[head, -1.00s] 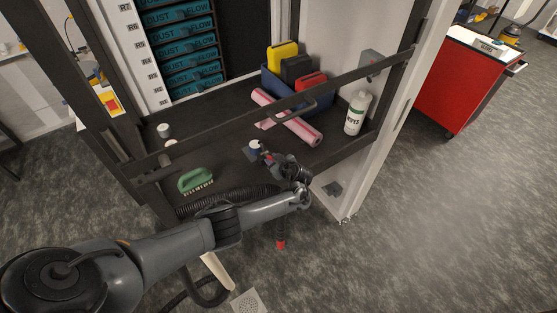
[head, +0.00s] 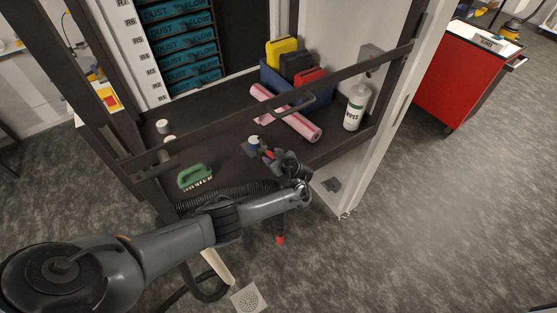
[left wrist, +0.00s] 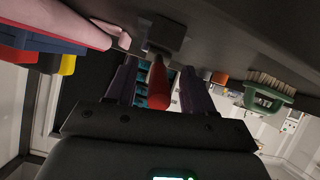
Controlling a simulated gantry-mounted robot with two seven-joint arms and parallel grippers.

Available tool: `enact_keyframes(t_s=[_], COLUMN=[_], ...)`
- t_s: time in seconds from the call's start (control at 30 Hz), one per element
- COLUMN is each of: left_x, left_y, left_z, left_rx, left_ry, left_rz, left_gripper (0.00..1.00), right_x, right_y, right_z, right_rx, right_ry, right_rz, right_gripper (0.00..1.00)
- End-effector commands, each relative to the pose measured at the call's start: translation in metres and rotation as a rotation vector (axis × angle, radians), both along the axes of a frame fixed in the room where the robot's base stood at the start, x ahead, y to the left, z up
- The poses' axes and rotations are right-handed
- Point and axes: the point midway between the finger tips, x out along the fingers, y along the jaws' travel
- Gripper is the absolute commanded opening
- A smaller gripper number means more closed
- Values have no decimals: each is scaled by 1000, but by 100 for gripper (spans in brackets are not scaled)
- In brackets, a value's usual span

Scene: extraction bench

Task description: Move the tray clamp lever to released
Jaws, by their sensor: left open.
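The clamp lever appears as a red handle (left wrist: 158,84) on a dark block (left wrist: 166,36) in the left wrist view. My left gripper (left wrist: 158,92) is open, with one dark finger on each side of the red handle. I cannot tell whether either finger touches it. In the head view my left gripper (head: 268,155) is low over the front part of the dark shelf (head: 224,145), and a small red bit shows at its fingers. The lever is mostly hidden there by the gripper. My right gripper is not in view.
A green brush (head: 195,177) is left. A dark rail (head: 240,118) crosses the shelf front.

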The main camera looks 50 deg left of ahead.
Motion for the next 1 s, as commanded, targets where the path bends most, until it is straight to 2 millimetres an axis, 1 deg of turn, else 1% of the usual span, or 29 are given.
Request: enact_keyframes(t_s=[0.17,0.4,0.53,0.73,1.0], left_x=[-3,-9,-13,-15,-16], left_y=[-21,-58,-74,-86,-88], left_z=[13,33,42,48,49], left_rx=[-3,-3,-3,-2,0], left_ry=[-3,-2,0,1,0], left_rz=[-2,-2,-1,-2,0], left_gripper=[53,53,53,53,53], right_x=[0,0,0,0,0], right_y=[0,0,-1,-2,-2], right_z=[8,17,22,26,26], right_rx=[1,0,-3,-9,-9], right_ry=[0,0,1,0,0], right_rz=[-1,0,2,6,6], right_gripper=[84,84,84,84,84])
